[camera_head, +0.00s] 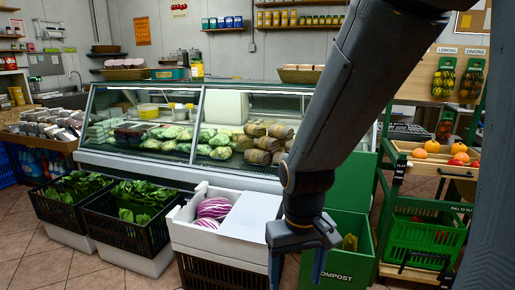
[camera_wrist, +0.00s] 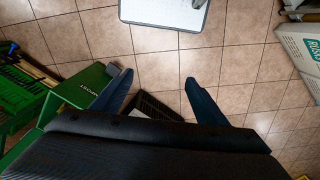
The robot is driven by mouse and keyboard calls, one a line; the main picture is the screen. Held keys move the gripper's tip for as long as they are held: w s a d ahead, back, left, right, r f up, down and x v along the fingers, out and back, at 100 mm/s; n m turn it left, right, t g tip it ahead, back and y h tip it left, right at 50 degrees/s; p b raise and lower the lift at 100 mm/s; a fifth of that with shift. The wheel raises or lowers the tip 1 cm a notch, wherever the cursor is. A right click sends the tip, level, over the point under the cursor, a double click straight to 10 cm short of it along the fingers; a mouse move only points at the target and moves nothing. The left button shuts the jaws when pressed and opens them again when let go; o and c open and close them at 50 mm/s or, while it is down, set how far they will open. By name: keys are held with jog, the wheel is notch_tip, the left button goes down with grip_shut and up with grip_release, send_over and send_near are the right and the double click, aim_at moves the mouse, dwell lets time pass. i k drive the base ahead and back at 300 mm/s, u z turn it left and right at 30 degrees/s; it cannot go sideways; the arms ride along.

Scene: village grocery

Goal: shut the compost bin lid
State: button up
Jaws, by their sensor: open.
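The green compost bin (camera_head: 330,271) stands right of the middle in the head view, with COMPOST lettered on its front. Its green lid (camera_head: 354,180) stands raised at the back, and leafy scraps show inside the open top. My gripper (camera_head: 297,266) hangs pointing down in front of the bin's left part and hides some of it. In the wrist view my gripper (camera_wrist: 160,92) has its two fingers spread wide with nothing between them. The compost bin (camera_wrist: 85,88) shows there to the left of the fingers. I cannot see the gripper touching the lid.
A white crate (camera_head: 190,232) with striped purple produce stands left of my gripper. Black crates of greens (camera_head: 103,225) stand further left. A green basket (camera_head: 425,238) sits on the stand to the right. A glass display counter (camera_head: 130,165) runs behind.

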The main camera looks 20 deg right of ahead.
aim_at(352, 191)
jog(key=z, duration=2.1)
jog(key=i, duration=0.85)
jog(key=u, duration=1.35)
jog(key=i, duration=0.5)
jog(key=u, duration=0.05)
